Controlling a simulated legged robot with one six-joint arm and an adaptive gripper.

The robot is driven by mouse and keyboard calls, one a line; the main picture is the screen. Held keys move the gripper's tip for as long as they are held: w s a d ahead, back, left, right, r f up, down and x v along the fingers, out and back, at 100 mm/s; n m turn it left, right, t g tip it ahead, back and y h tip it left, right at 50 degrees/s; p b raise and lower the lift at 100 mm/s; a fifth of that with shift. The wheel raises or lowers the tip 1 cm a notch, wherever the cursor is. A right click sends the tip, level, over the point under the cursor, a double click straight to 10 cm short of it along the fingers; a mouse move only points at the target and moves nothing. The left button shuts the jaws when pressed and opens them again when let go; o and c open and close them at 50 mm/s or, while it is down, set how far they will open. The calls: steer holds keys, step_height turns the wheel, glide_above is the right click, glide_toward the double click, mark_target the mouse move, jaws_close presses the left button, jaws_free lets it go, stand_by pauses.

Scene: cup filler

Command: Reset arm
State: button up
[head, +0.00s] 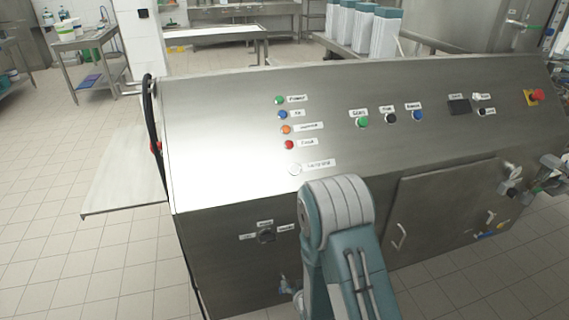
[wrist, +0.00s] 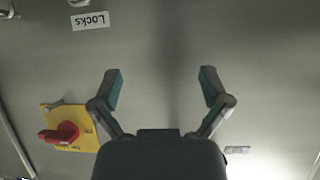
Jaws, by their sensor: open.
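My gripper (wrist: 160,90) shows in the wrist view with its two fingers spread wide apart. It is open and nothing is between the fingers. Behind it is a plain grey metal surface. In the head view my arm rises at the lower middle in front of the machine, and the gripper itself does not show there. The steel machine (head: 230,130) has a sloped panel with coloured buttons and lights.
In the wrist view a red rotary switch (wrist: 62,133) on a yellow plate lies left of the gripper, and a "Locks" label (wrist: 90,21) is at the top left. In the head view a red emergency button (head: 538,95) is at the right. Tiled floor (head: 60,250) is clear at left.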

steer(key=s+d+r+m+g+h, duration=0.1)
steer(key=d+r, duration=0.2)
steer(key=r, duration=0.8)
steer(key=d+r+g+h, duration=0.1)
steer(key=d+r+g, duration=0.15)
steer(key=r, duration=0.85)
steer(key=s+d+r+g, duration=0.1)
steer(key=s+d+r, duration=0.2)
steer(key=s+r, duration=0.3)
steer(key=s+d+r+m+g, duration=0.1)
steer(key=s+d+r, duration=0.2)
steer(key=s+r, duration=0.4)
steer(key=s, duration=0.8)
steer(key=shift+s+r+g+h, duration=0.2)
steer(key=shift+s+g+h, duration=0.1)
steer(key=shift+g+h, duration=0.1)
steer(key=shift+c, duration=0.3)
